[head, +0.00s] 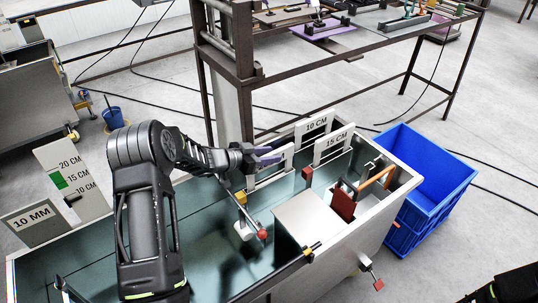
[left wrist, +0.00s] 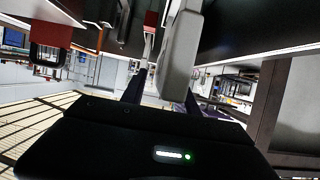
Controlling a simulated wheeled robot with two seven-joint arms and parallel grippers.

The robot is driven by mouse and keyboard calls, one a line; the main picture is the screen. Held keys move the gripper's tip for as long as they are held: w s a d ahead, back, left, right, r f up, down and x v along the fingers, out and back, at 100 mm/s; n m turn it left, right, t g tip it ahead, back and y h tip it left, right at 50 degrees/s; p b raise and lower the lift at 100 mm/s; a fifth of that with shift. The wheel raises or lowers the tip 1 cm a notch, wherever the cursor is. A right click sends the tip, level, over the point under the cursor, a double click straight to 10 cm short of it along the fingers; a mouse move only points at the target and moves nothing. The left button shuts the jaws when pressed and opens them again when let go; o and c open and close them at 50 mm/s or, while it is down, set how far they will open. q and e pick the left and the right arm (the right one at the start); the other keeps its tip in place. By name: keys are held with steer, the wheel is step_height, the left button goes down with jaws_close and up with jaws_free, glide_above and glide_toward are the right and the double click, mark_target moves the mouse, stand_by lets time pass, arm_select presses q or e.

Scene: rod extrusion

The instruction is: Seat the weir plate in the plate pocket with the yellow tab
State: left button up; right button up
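A pale weir plate (head: 283,164) with an open slot stands upright over the tank, left of the plates marked 10 CM (head: 317,127) and 15 CM (head: 335,141). My left gripper (head: 266,157) is at its upper part and appears shut on it. In the left wrist view the pale plate (left wrist: 180,52) lies between my two fingers (left wrist: 163,98). The yellow tab (head: 241,198) is at the tank, below and left of the plate. The pocket itself is hard to make out, and the plate's lower edge is unclear.
The tank (head: 372,217) holds a pale flat cover (head: 308,218), a red tab (head: 307,175), a red-tipped rod (head: 262,234) and a dark red block (head: 342,203). A blue crate (head: 432,185) stands at right. A gauge board (head: 70,182) is at left.

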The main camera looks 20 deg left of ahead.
arm_select(q)
steer(key=v, duration=1.2)
stand_by(0.8)
